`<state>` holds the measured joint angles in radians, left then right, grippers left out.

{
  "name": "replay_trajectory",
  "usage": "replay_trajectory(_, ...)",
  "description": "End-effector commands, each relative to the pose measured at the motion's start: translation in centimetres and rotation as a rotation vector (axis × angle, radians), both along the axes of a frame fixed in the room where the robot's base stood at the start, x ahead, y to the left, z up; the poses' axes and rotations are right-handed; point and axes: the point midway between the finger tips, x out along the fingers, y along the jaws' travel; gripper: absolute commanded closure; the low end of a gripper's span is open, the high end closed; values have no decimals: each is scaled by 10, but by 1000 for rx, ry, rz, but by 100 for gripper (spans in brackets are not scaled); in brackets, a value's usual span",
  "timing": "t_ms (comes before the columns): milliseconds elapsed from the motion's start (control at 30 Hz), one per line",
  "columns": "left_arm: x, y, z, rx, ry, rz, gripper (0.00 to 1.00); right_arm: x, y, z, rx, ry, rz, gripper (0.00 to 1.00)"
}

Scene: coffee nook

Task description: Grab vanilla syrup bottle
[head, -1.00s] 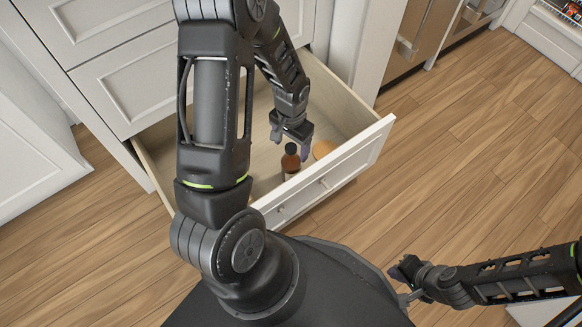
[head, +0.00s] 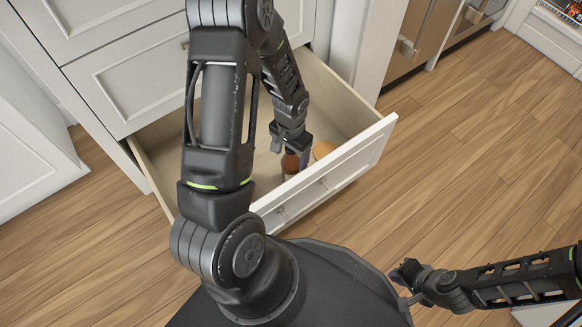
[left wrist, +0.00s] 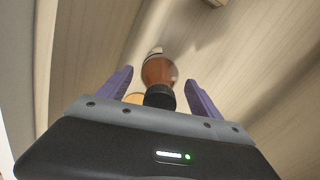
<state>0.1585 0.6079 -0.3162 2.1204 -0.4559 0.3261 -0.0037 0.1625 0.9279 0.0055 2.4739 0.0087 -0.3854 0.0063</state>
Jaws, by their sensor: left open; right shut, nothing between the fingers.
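The syrup bottle (head: 290,164), amber-brown with a black cap, stands in the open drawer near its front panel. In the head view its top is partly hidden by my left gripper (head: 292,150), which is down in the drawer at the bottle. In the left wrist view the bottle (left wrist: 158,72) shows cap toward the camera, between the two purple fingers of my left gripper (left wrist: 160,85). The fingers are open, with a gap on each side of it. My right gripper (head: 404,275) is shut and empty, low at the right, away from the drawer.
The open drawer (head: 350,160) has pale wooden sides and a white front panel. A round orange-tan object (head: 323,149) lies in it right beside the bottle; it also shows in the left wrist view (left wrist: 133,98). The drawer's back left is largely hidden by my arm.

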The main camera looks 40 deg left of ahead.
Motion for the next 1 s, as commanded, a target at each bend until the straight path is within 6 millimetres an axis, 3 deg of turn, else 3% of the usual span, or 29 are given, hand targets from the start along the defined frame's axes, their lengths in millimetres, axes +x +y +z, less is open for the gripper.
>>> replay_trajectory(300,0,0,0,0,0,0,26,0,0,0,0,0,0,100)
replay_trajectory(1000,0,0,0,0,0,0,83,0,0,0,0,0,0,100)
